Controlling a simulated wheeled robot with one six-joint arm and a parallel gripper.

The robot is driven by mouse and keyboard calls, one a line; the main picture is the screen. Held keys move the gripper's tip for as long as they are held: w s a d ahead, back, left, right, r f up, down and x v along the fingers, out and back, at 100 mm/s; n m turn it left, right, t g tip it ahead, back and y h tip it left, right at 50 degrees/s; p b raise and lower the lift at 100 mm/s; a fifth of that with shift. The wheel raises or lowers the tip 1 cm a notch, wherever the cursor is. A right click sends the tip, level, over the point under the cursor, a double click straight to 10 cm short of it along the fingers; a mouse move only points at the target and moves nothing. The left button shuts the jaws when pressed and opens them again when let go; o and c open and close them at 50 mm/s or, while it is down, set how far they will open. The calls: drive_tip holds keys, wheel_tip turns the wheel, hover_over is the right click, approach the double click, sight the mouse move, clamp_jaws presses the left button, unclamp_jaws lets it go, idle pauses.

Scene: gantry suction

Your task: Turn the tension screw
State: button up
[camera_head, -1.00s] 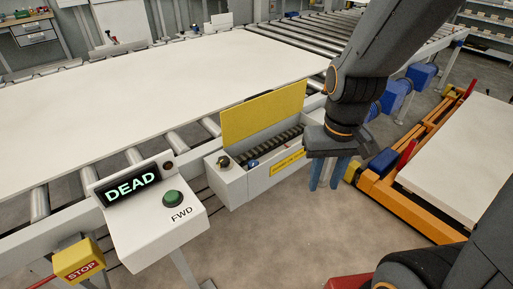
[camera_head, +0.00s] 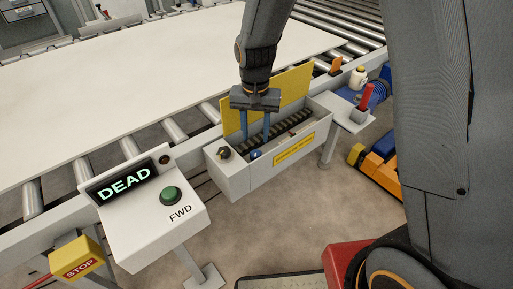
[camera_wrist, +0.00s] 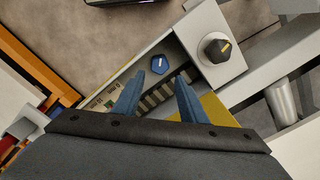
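A blue hexagonal screw head with a pale line, likely the tension screw (camera_head: 256,154), sits at the near left end of the open white box (camera_head: 240,181); it also shows in the wrist view (camera_wrist: 159,64). A chain or belt runs along inside the box. My gripper (camera_head: 256,136) points down over the box, its two blue fingers apart and empty. In the wrist view the fingertips (camera_wrist: 159,79) lie on either side of the line to the screw head, just short of it. I cannot tell the height gap.
A black knob with a yellow mark (camera_head: 224,153) stands on the box's left end. The yellow lid (camera_head: 292,90) stands raised behind. A control panel reads DEAD (camera_head: 125,184), with a green FWD button (camera_head: 171,195) and a yellow STOP box (camera_head: 78,260). A side shelf (camera_head: 350,115) holds small items.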

sight(256, 152)
drive_tip(key=shift+d+f+p, duration=0.1)
drive_tip(key=shift+f+p, duration=0.35)
drive_tip(key=shift+f, duration=3.1)
drive_tip(key=c, duration=0.8)
